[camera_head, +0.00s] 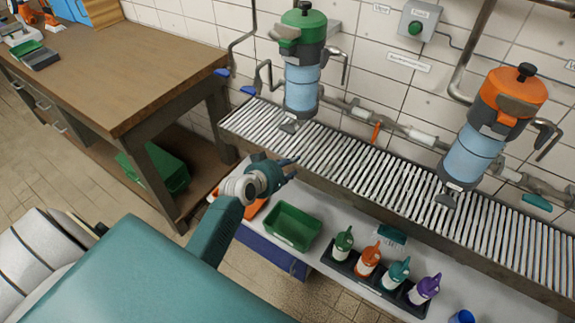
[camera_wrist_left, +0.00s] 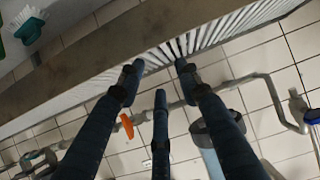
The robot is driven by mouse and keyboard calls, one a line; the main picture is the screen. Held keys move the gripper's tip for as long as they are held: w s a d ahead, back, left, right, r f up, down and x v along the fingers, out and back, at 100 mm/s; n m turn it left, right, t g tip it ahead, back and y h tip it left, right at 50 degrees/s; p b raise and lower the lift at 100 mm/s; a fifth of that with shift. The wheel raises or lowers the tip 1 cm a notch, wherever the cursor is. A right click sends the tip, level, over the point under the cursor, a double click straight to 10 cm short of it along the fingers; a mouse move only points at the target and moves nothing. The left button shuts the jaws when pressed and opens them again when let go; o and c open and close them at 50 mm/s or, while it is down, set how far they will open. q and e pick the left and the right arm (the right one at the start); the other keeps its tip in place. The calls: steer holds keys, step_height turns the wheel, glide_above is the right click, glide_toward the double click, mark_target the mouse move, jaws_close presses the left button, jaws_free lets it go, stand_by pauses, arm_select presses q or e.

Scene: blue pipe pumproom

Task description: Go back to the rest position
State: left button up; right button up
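My left gripper (camera_head: 288,168) is in the middle of the head view, just in front of the near edge of the slatted metal rack (camera_head: 340,160). In the left wrist view its dark blue fingers (camera_wrist_left: 158,78) are spread apart with nothing between them. I cannot tell whether they touch the rack edge. My right gripper is in neither view.
A green-topped filter (camera_head: 302,85) and an orange-topped filter (camera_head: 475,150) stand over the rack. Below are a green bin (camera_head: 292,226) and a black tray (camera_head: 345,268) of several bottles. A brown workbench (camera_head: 120,70) stands left. Tiled floor shows between.

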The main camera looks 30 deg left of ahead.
arm_select(q)
steer(key=shift+f, duration=0.25)
stand_by(0.3)
steer(key=s+d+f+g, duration=0.3)
steer(key=s+f, duration=0.6)
steer(key=f, duration=0.4)
steer(key=s+d+f+g, duration=0.2)
steer(key=s+f, duration=0.8)
steer(key=f, duration=0.2)
steer(key=s+d+f+m+g, duration=0.1)
steer(key=s+f, duration=0.4)
steer(key=s, duration=0.6)
steer(key=s+d+f+m+g, duration=0.1)
steer(key=s+f+g, duration=0.2)
steer(key=s, duration=0.9)
steer(key=s+d+f+m+g, duration=0.1)
steer(key=s+d+f, duration=0.1)
steer(key=s+f, duration=0.5)
steer(key=s, duration=0.4)
steer(key=shift+s+g, duration=0.15)
steer(key=shift+g, duration=0.25)
